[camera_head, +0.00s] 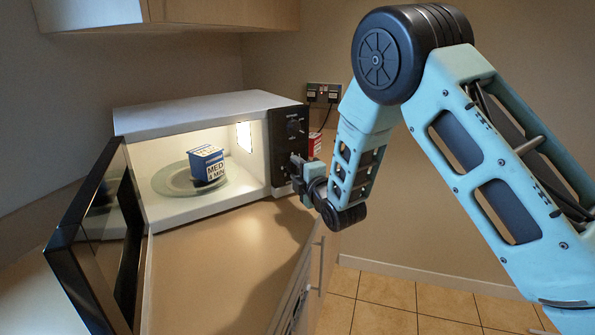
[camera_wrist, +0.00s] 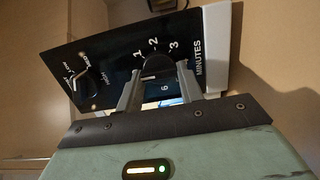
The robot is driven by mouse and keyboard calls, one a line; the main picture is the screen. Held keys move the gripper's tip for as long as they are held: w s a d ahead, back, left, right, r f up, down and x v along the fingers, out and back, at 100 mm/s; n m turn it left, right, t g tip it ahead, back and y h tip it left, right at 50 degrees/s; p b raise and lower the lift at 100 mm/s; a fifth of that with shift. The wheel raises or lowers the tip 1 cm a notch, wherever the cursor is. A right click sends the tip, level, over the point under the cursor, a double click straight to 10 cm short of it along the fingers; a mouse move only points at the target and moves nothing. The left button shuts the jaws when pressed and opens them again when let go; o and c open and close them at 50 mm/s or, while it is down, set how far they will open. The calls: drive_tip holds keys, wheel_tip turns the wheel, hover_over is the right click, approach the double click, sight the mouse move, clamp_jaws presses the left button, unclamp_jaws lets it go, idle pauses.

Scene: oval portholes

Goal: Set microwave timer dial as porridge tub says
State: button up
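The microwave (camera_head: 205,112) stands on the counter with its door (camera_head: 100,240) open and its inside lit. The blue and white porridge tub (camera_head: 207,163) sits upright on the glass turntable plate (camera_head: 165,181). Its label reads "MED" above a line ending in "MIN"; the digit is too small to be sure of. My gripper (camera_head: 303,178) is at the lower part of the control panel. In the wrist view, the black timer dial (camera_wrist: 157,66) lies between my two fingertips (camera_wrist: 160,72); I cannot tell whether both press on it.
The power dial (camera_wrist: 84,84) sits left of the timer dial in the wrist view. A red and white object (camera_head: 315,144) stands behind the microwave's right side, below a wall socket (camera_head: 323,93). Cupboards (camera_head: 225,13) hang above. Tiled floor (camera_head: 390,302) is clear at right.

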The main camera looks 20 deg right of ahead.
drive_tip(key=c, duration=0.4)
